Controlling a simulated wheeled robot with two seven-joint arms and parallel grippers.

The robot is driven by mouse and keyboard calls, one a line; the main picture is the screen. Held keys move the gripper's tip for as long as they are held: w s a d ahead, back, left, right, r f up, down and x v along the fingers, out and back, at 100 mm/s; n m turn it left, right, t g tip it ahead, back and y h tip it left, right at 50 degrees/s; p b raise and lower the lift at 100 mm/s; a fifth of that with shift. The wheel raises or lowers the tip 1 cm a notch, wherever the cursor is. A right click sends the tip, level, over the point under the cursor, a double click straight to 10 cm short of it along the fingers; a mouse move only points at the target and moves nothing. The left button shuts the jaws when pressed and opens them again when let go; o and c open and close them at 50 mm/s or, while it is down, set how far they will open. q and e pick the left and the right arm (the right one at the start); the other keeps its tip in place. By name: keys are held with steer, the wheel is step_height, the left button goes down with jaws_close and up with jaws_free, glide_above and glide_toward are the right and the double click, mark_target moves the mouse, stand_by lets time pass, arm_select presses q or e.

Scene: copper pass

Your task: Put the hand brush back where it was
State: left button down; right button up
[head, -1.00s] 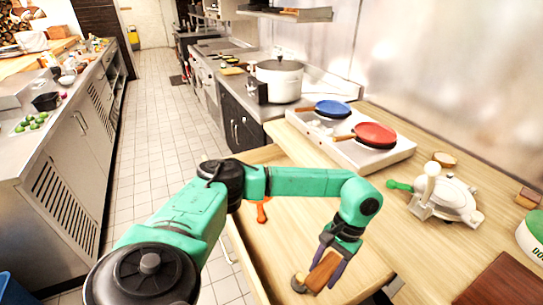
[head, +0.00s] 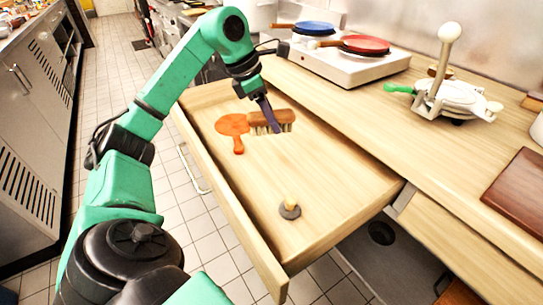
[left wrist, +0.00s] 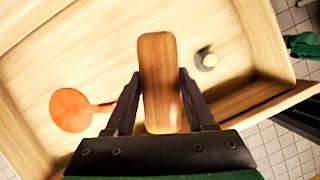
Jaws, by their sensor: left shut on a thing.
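My left gripper (head: 268,116) is shut on the hand brush (head: 286,117), which has a brown wooden back and pale bristles pointing down. The brush is over the far part of the open wooden drawer (head: 275,262), beside an orange paddle-shaped thing (head: 231,124). I cannot tell whether the bristles touch the drawer floor. In the left wrist view the brush's wooden back (left wrist: 160,80) lies between both fingers (left wrist: 160,103), with the orange thing (left wrist: 70,110) to its left. My right gripper is not in view.
A small round grey-based thing with a wooden knob (head: 290,209) lies in the drawer's near part. The drawer's middle is clear. On the counter stand a hob with a blue pan (head: 315,28) and a red pan (head: 366,45), a white press (head: 455,95) and a brown board (head: 520,192).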

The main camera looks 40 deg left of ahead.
arm_select(q)
step_height(320, 180, down, 18)
steer(key=b, duration=0.4)
steer(key=shift+f+b, duration=0.15)
steer(key=shift+b, duration=0.25)
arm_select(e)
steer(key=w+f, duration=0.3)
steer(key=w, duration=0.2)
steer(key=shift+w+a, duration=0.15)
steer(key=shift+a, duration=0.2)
arm_select(q)
steer(key=shift+f, duration=0.1)
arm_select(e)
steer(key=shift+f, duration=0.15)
arm_select(q)
steer(key=shift+c, duration=1.3)
jaws_free()
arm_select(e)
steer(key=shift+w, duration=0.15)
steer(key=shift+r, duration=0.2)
arm_select(q)
steer(key=v, duration=1.2)
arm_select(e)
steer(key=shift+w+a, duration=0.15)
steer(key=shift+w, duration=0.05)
